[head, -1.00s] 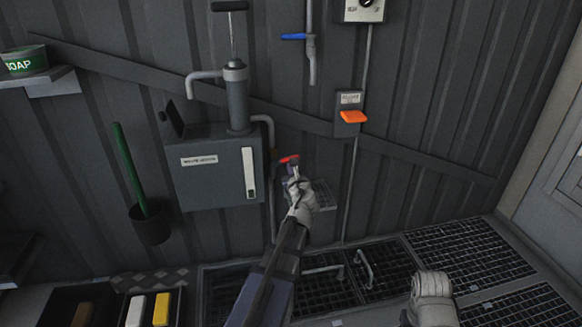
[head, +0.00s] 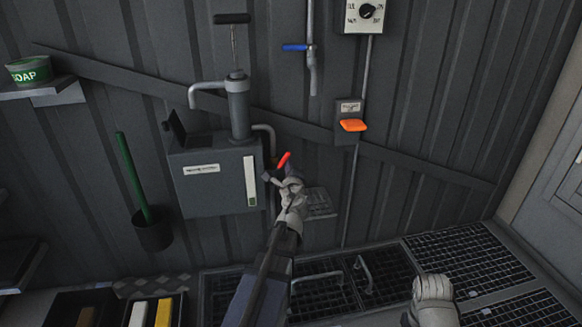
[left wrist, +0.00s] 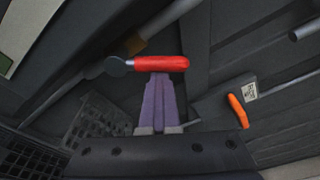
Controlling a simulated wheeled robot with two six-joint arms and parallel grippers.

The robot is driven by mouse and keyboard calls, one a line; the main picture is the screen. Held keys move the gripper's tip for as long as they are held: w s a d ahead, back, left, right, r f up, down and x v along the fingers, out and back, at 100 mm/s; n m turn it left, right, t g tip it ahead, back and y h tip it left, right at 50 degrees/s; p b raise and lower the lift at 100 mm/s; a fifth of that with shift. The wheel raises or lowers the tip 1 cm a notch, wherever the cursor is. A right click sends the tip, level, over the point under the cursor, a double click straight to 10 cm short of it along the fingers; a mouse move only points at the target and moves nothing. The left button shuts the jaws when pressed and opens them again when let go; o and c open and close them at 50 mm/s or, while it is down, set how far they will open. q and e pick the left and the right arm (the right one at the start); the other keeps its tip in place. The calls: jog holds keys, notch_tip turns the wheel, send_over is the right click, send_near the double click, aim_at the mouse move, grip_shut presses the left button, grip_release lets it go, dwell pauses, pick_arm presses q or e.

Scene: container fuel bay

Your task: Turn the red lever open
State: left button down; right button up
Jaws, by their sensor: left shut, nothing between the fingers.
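The red lever (head: 284,160) is on the pipe just right of the grey tank, and it slants up to the right in the head view. In the left wrist view the red lever (left wrist: 160,63) lies across the tips of my left gripper (left wrist: 161,78). My left gripper (head: 280,178) is shut with nothing between its fingers, right at the lever; the fingertips look to be touching it or very near. My right gripper (head: 433,290) is low at the right, over the floor grating, away from the lever; its fingers cannot be made out.
A grey tank (head: 205,180) with a pump stands left of the lever. A blue lever (head: 295,47) and an orange handle (head: 353,125) are on the wall. A small grated shelf (head: 320,203) is close on the right. Floor gratings (head: 470,265) lie below.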

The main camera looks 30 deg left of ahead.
pick_arm(q)
jog(key=shift+s+a+r+n+p, duration=0.45)
jog(key=shift+s+a+r+n, duration=0.2)
jog(key=shift+a+r+n, duration=0.1)
pick_arm(e)
jog(key=shift+r, duration=0.6)
pick_arm(q)
jog(key=shift+s+a, duration=0.1)
